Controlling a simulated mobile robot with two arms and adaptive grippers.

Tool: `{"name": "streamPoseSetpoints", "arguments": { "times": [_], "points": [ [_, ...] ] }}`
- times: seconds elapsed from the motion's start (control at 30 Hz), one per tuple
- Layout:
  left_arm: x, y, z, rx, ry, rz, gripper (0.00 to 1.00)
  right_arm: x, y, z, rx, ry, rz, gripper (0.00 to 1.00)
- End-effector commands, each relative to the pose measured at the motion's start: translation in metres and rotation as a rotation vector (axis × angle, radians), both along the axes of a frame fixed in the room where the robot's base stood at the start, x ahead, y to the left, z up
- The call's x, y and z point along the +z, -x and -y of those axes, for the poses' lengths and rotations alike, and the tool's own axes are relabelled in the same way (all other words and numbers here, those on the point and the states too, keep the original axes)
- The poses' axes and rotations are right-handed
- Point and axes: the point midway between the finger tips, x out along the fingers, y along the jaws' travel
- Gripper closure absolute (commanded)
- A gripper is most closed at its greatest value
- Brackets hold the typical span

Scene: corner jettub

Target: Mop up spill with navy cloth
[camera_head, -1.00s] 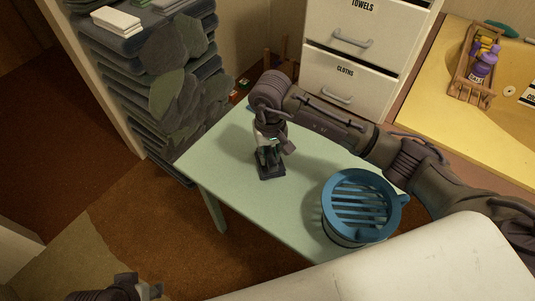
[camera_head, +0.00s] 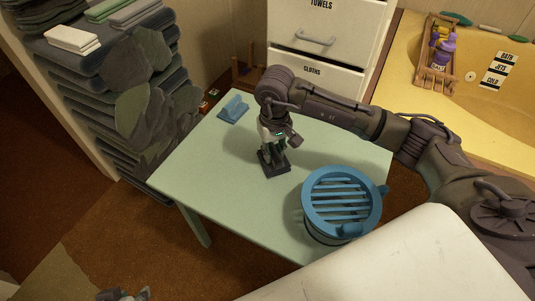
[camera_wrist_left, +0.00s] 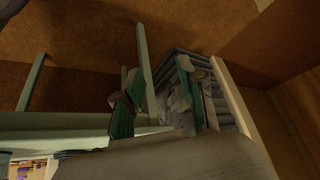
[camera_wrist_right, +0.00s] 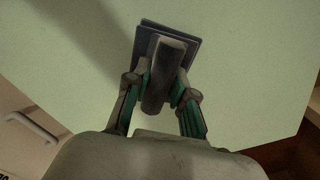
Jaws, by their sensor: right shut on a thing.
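My right gripper (camera_head: 273,152) is over the pale green table (camera_head: 215,160), shut on a dark navy cloth (camera_head: 274,168). The right wrist view shows the cloth (camera_wrist_right: 168,65) as a flat square pad with a raised ridge between the two fingers (camera_wrist_right: 160,95). The cloth is at or just above the table top; I cannot tell if it touches. I cannot make out a spill on the visible table top. My left gripper (camera_head: 123,295) is at the bottom left edge, away from the table. Its fingers are spread and empty in the left wrist view (camera_wrist_left: 165,105).
A blue slatted bucket (camera_head: 342,203) stands on the table's right side. A lighter blue cloth (camera_head: 233,108) lies at the far left corner. Stacked dark cloths (camera_head: 140,90) stand left, drawers (camera_head: 322,45) behind, and a yellow tub (camera_head: 410,85) with a wooden caddy (camera_head: 437,55) right.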

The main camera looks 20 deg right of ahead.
Motion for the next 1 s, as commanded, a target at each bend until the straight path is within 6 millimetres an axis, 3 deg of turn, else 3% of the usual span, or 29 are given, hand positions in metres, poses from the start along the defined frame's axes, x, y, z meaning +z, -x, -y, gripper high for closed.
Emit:
{"name": "streamPoseSetpoints", "arguments": {
  "times": [0.5, 1.0],
  "points": [
    [0.012, -0.031, 0.010, -0.013, 0.034, 0.162, 0.60, 0.002, -0.003, -0.049, 0.005, -0.003, 0.002, 1.00],
    [-0.002, 0.012, -0.004, 0.005, -0.012, -0.058, 0.60, 0.021, -0.002, -0.048, 0.004, -0.002, 0.001, 1.00]
  ]
}}
